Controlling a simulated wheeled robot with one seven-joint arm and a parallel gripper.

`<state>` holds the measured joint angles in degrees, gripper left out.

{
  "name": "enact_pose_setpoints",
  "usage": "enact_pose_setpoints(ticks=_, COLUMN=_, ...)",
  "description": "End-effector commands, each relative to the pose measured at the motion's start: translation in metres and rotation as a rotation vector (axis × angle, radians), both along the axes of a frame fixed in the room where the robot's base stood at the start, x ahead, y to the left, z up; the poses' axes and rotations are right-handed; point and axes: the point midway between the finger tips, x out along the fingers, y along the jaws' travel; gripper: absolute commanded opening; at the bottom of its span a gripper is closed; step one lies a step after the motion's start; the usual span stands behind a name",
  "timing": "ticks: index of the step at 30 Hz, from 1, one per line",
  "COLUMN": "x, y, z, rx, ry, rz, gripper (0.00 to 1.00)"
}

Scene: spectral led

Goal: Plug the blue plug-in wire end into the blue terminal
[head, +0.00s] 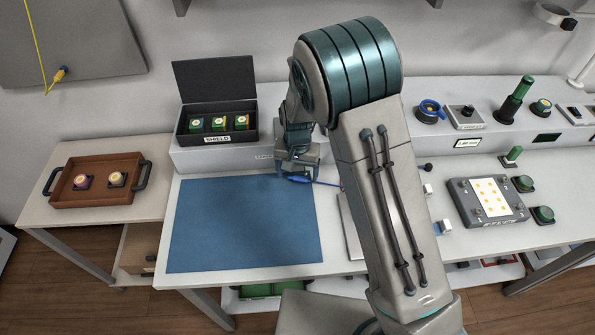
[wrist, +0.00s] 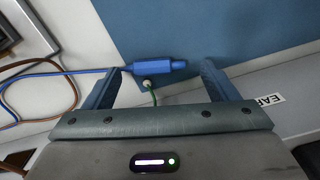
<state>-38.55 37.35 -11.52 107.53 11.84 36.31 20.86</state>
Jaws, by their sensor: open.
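The blue plug-in wire end (head: 299,180) lies near the back right corner of the blue mat, its blue wire (head: 328,184) running right. In the wrist view the blue plug (wrist: 158,66) lies crosswise between and slightly beyond the fingertips, with its wire leaving to the left. My gripper (head: 297,167) is open above it; in the wrist view its two fingers (wrist: 162,70) stand wide apart, one towards each end of the plug. I see no clear grip on it. I cannot make out a blue terminal; my arm hides part of the bench.
A white connector on a green wire (wrist: 147,84) lies close to the plug, between the fingers. A brown wire (wrist: 22,112) curls at the left. The blue mat (head: 235,225) is otherwise clear. A raised shelf with a black box (head: 216,140) stands behind my gripper.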

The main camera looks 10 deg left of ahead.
Motion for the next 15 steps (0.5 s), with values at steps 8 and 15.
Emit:
enact_pose_setpoints(ticks=8, x=0.0, y=-0.0003, z=-0.0122, rx=0.0, ry=0.0, rz=0.0, gripper=0.8)
enact_pose_setpoints(ticks=15, x=0.0001, y=-0.0004, z=-0.0121, rx=0.0, ry=-0.001, rz=-0.001, gripper=0.66)
